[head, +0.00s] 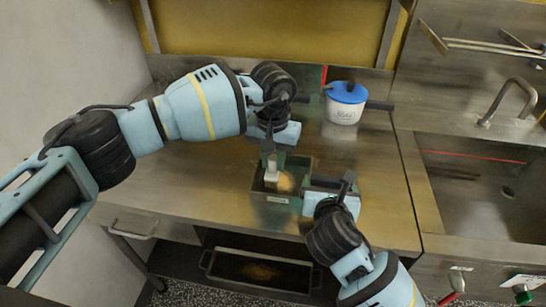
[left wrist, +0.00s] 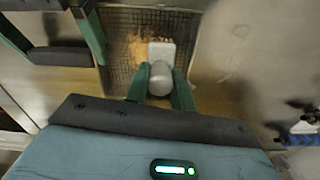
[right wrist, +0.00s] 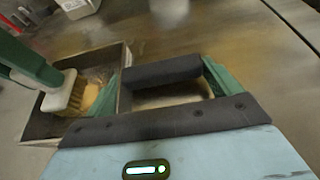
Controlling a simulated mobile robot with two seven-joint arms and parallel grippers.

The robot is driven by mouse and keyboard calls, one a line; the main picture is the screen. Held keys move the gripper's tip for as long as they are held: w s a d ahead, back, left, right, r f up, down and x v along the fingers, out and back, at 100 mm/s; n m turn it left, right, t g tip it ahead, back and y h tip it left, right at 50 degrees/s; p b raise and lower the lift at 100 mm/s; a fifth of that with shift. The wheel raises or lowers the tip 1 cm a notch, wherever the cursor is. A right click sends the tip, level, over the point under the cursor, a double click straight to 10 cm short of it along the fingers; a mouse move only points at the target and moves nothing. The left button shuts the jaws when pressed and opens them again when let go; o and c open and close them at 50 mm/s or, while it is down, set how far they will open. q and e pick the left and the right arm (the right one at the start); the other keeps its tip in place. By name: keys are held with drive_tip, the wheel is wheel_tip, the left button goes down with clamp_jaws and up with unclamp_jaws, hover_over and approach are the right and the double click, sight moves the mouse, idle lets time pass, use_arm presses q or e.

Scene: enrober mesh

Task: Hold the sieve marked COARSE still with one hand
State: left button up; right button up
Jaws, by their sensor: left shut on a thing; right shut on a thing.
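The sieve (head: 262,196) is a dark rectangular box with a mesh floor on the steel counter. Its small pale front label is too small to read. Tan crumbs lie on the mesh (left wrist: 118,72). My right gripper (head: 323,184) is at the sieve's right side, shut on its dark handle bar (right wrist: 160,72). My left gripper (head: 268,157) is above the sieve, shut on the grey knob (left wrist: 161,78) of a white brush (head: 271,175). The brush's bristles (right wrist: 55,101) point down into the sieve, close to the crumbs; contact is unclear.
A white pot (head: 343,112) with a blue lid stands at the back right of the counter. A sink (head: 480,190) with a tap lies further right. A tray (head: 225,268) sits on the shelf below. The counter left of the sieve is clear.

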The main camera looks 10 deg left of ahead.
use_arm(q)
drive_tip(key=shift+f, duration=0.2)
drive_tip(key=shift+d, duration=0.1)
drive_tip(key=shift+d+r, duration=0.1)
drive_tip(key=shift+d, duration=0.8)
drive_tip(key=shift+d, duration=0.15)
drive_tip(key=shift+d, duration=0.85)
drive_tip(key=shift+a, duration=0.1)
drive_tip(key=shift+a+f, duration=0.2)
drive_tip(key=shift+a, duration=0.75)
drive_tip(key=shift+a, duration=0.15)
